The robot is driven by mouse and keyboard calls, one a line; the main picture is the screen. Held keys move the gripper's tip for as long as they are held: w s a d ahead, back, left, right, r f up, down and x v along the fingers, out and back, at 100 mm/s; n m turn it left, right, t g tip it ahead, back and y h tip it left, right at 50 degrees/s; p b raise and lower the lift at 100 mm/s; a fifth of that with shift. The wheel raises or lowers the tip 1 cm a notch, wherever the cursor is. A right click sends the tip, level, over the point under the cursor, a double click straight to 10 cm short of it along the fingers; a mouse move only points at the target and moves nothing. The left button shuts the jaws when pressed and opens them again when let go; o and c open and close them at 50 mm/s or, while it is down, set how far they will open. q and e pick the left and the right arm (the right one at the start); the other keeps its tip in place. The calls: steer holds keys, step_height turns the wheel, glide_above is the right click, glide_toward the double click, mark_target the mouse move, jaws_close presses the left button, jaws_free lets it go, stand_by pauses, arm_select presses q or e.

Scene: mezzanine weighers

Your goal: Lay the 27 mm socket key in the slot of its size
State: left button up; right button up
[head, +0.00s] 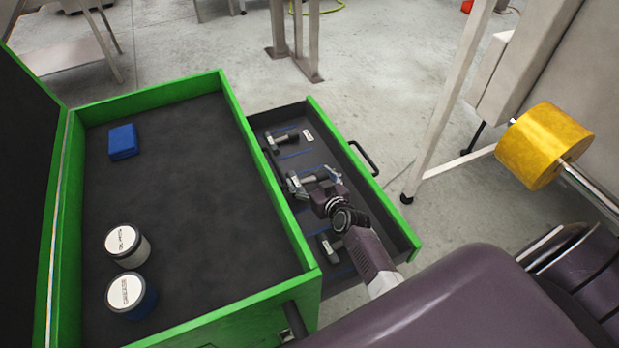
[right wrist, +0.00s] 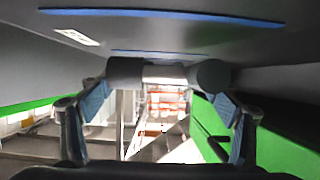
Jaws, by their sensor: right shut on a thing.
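An open drawer (head: 371,212) with a dark floor holds grey socket keys between blue slot lines. One key (head: 284,141) lies in the far part, and another (head: 328,246) lies in the near part. My right gripper (head: 309,184) is over the middle of the drawer, shut on a grey socket key (head: 322,175). In the right wrist view this key (right wrist: 165,72) lies crosswise between the fingers (right wrist: 160,100), close to the drawer floor (right wrist: 200,38); I cannot tell whether it touches. The fingers partly hide it in the head view. No size marking is readable. My left gripper is not in view.
A green cabinet's top tray (head: 195,180) left of the drawer holds a blue block (head: 123,142) and two white-lidded jars (head: 122,244) (head: 130,295). A white label (head: 308,136) is in the drawer's far part. A yellow roll (head: 543,146) stands at the right.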

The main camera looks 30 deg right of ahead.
steer(key=shift+f+b, duration=0.4)
steer(key=shift+f, duration=0.2)
steer(key=o, duration=1.3)
steer(key=shift+r, duration=0.15)
steer(key=shift+r+p, duration=0.3)
steer(key=shift+p, duration=0.15)
steer(key=shift+r+p, duration=0.4)
steer(key=shift+r, duration=0.1)
steer(key=v, duration=1.1)
steer(key=shift+s+f, duration=0.1)
steer(key=shift+s, duration=0.35)
